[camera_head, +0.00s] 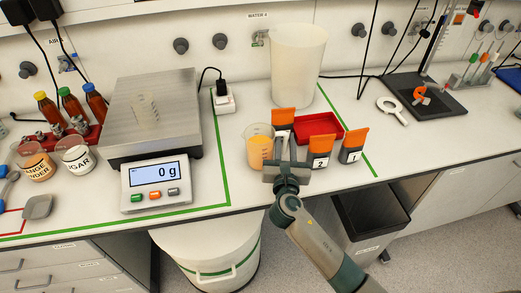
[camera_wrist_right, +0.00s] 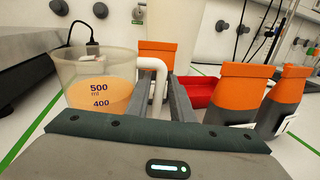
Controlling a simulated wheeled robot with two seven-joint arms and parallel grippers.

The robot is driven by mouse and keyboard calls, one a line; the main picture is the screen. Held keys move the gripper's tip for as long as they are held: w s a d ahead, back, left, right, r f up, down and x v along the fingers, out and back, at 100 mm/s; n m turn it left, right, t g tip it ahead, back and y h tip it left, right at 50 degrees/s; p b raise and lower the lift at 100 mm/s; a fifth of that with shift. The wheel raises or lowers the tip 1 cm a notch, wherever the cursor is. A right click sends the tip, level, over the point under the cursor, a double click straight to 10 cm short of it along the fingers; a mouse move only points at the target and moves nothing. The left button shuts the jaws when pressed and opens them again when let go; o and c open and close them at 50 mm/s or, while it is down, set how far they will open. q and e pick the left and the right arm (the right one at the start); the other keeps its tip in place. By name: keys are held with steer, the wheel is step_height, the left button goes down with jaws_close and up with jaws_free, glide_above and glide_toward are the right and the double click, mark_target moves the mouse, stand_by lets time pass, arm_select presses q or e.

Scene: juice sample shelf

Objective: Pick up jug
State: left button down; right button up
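The jug (camera_head: 259,150) is a clear beaker with orange liquid. It stands upright on the bench right of the scale. In the right wrist view the jug (camera_wrist_right: 88,82) is at the left, with 500 and 400 ml marks and a white handle (camera_wrist_right: 160,82) on its right. My right gripper (camera_head: 285,150) is at the handle side of the jug. In the wrist view its two fingers (camera_wrist_right: 161,88) lie on either side of the handle. The gap looks narrow, and I cannot tell whether they press on it. My left gripper is not in view.
Orange-topped containers (camera_head: 321,148) and a red tray (camera_head: 318,126) stand close right of the gripper. A tall white water container (camera_head: 298,60) is behind. A scale (camera_head: 150,110) reading 0 g stands left. Bare bench lies between scale and jug.

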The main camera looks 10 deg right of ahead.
jaws_close()
steer(key=shift+r, duration=0.1)
stand_by(1.4)
